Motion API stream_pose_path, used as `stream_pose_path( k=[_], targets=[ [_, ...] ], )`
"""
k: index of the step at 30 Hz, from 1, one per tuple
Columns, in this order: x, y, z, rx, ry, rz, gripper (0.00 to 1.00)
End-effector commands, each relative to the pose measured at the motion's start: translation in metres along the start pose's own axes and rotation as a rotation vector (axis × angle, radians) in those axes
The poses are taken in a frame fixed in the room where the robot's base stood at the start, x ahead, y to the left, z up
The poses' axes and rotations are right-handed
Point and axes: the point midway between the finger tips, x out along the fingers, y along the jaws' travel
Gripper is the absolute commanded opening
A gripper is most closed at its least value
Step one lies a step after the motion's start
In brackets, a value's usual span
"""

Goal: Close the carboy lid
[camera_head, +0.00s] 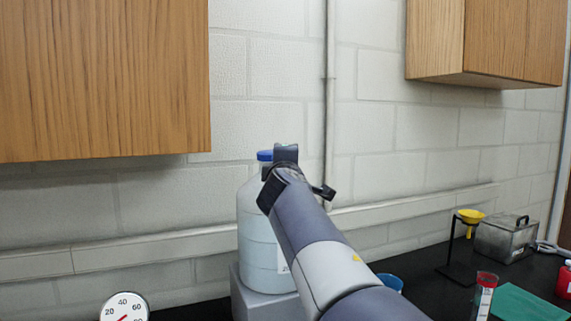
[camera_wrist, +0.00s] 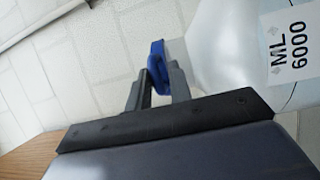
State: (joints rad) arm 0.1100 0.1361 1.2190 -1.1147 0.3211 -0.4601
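The carboy (camera_head: 257,215) is a large translucent white bottle standing upright on a grey block in the head view. Its blue lid (camera_head: 264,155) is at the top of the neck, partly behind my gripper (camera_head: 285,155). In the wrist view the carboy (camera_wrist: 225,45) lies to the right with a label reading "ML 6000". The blue lid (camera_wrist: 156,60) shows at and between the fingertips of my gripper (camera_wrist: 158,80). One finger is on each side of it; I cannot tell whether they press on it. The lid's far side and seating on the neck are hidden.
A wooden wall cabinet (camera_head: 105,75) hangs at the upper left, another (camera_head: 490,40) at the upper right. A pipe (camera_head: 330,100) runs down the wall behind. A dial gauge (camera_head: 125,308), yellow funnel (camera_head: 471,214), metal box (camera_head: 505,240) and red-topped tube (camera_head: 485,295) are around the bench.

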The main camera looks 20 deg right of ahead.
Motion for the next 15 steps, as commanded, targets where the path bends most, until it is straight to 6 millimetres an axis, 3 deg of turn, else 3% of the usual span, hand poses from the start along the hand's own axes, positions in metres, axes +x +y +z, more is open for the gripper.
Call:
stream_pose_path(
  k=[4, 15],
  targets=[
    [0.0, 0.0004, 0.0, 0.0, 0.0, 0.001, 0.32],
    [-0.0084, 0.001, -0.0002, 0.001, 0.001, 0.004, 0.32]
  ],
)
